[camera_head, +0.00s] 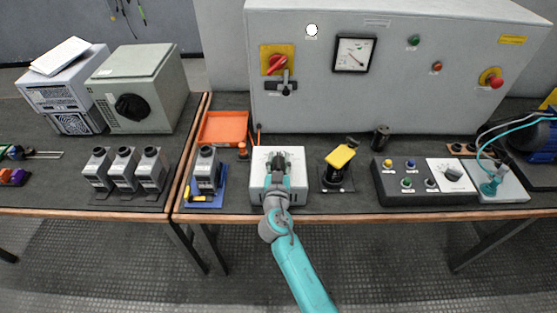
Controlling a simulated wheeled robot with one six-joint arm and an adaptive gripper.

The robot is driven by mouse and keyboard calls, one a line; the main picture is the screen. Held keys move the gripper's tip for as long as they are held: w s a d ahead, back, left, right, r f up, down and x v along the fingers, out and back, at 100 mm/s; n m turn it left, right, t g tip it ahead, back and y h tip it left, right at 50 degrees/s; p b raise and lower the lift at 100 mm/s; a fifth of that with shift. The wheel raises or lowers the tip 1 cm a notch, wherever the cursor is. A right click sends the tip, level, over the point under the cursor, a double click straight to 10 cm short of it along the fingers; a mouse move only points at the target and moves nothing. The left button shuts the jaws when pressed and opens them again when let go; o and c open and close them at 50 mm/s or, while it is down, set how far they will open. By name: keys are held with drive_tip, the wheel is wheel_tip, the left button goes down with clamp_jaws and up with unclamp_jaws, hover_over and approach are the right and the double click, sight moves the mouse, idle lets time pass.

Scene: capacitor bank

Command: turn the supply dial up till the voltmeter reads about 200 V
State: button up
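The meter (354,53) is a black-framed white dial on the grey cabinet front at the top middle. Its thin needle shows, but the scale is too small to read. A large black round dial (132,107) sits on the front of a grey-green box at the left. A smaller dark knob (453,173) is on a white panel at the right. I cannot tell by label which is the supply dial. My gripper (278,165) is over a white box (264,190) at the middle of the bench, far from both dials. Its fingers are small and partly hidden.
Three grey capacitor-like units (124,169) stand on the left bench. A similar unit (207,170) is on a blue base beside my arm. An orange tray (223,127) lies behind it. A yellow-topped device (339,160) and a button box (405,183) stand to the right.

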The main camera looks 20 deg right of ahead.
drive_tip(key=v, duration=1.2)
idle(4.3)
drive_tip(key=x, duration=1.1)
drive_tip(key=shift+w+d+f, duration=0.1)
drive_tip(key=shift+w+f, duration=0.05)
drive_tip(key=shift+w, duration=0.05)
clamp_jaws()
